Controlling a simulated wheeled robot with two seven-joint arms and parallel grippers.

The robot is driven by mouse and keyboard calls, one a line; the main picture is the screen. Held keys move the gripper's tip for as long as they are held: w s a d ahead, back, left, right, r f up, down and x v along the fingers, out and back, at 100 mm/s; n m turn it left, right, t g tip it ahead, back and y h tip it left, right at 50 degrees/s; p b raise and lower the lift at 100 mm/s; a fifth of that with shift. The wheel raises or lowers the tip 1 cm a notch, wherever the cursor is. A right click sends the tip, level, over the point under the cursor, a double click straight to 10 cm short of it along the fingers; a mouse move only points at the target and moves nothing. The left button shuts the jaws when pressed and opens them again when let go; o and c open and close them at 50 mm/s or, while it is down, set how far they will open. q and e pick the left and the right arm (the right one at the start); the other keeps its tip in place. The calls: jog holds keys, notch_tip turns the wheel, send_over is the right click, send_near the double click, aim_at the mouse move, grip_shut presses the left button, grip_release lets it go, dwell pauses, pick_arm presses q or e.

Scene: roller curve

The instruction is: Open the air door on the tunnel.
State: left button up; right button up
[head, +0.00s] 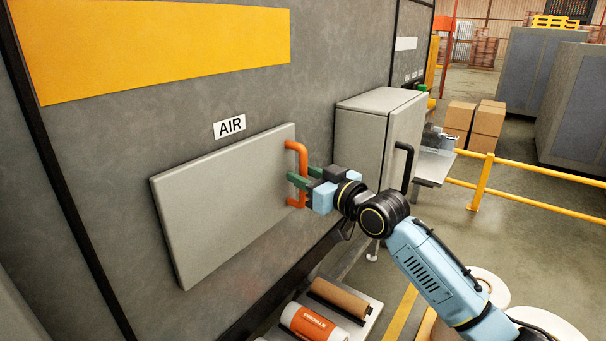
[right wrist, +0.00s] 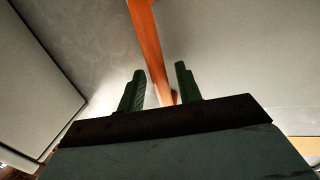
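The air door (head: 225,205) is a flat grey panel on the tunnel wall (head: 180,110), under a white AIR label (head: 229,126). It looks shut against the wall. Its orange handle (head: 303,158) is an upright bar along the right edge. My right gripper (head: 302,176) is at the handle's lower half. In the right wrist view the orange handle (right wrist: 148,45) runs between the two green fingers (right wrist: 160,72), with a gap on both sides, so the gripper is open around it. My left gripper is not in view.
A grey cabinet (head: 362,140) with a black handle (head: 403,165) stands out from the wall just right of my gripper. Below are a low shelf with an orange-and-white roll (head: 312,322) and a brown roll (head: 338,298). Yellow rails (head: 482,182) and boxes (head: 488,125) stand farther right.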

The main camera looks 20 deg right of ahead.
jog(key=shift+w+a, duration=0.2)
jog(key=shift+w, duration=0.2)
grip_shut()
